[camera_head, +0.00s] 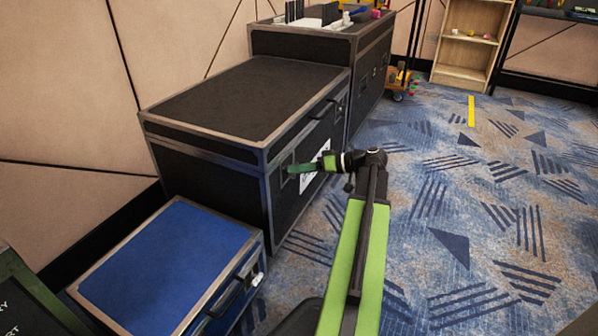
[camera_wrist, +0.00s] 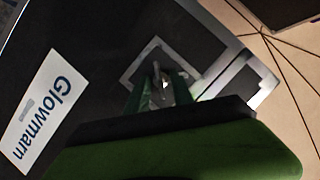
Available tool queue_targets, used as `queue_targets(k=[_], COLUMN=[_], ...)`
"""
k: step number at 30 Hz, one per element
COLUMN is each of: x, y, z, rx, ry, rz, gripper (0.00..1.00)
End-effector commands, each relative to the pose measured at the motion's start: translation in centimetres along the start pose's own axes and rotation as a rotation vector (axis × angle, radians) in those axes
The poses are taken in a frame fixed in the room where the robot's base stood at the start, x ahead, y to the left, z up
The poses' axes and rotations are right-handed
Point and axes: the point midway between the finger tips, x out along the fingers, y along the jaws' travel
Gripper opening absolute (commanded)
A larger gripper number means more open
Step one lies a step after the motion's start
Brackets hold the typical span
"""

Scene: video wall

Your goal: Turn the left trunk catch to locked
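The black trunk (camera_head: 245,100) with metal edges stands at the left, lid down. Its left catch shows in the wrist view (camera_wrist: 157,75) as a small grey lever in a square metal-framed recess on the trunk's front. My gripper (camera_head: 292,170) reaches to that catch from the right in the head view and hides most of it. In the wrist view, its two green fingers (camera_wrist: 161,88) stand on either side of the lever, apart, with a gap visible between them. Whether either finger touches the lever, I cannot tell.
A white label (camera_wrist: 40,110) is on the trunk front beside the catch. A blue case (camera_head: 165,265) stands on the floor at lower left. Another black case (camera_head: 310,45) with items on top stands behind. Carpet (camera_head: 480,210) at the right is clear; a wooden shelf (camera_head: 468,50) is far back.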

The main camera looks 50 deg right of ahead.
Motion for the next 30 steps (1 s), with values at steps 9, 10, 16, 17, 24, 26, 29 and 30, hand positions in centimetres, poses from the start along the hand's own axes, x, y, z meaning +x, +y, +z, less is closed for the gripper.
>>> queue_targets(k=[9, 10, 16, 17, 24, 26, 29, 30], x=[-0.07, -0.07, -0.02, 0.01, 0.05, 0.08, 0.13, 0.14], y=[0.01, 0.00, 0.28, 0.36, 0.07, 0.06, 0.04, 0.04], z=[0.00, 0.01, 0.11, 0.12, 0.01, 0.01, 0.01, 0.01], rx=[0.000, 0.000, 0.036, 0.059, 0.127, 0.126, 0.125, 0.125], ry=[0.000, 0.000, 0.001, 0.002, -0.001, -0.001, -0.002, -0.002], rz=[0.000, 0.000, -0.015, -0.025, -0.054, -0.054, -0.054, -0.055], gripper=[0.00, 0.00, 0.00, 0.00, 0.00, 0.00, 0.17, 0.22])
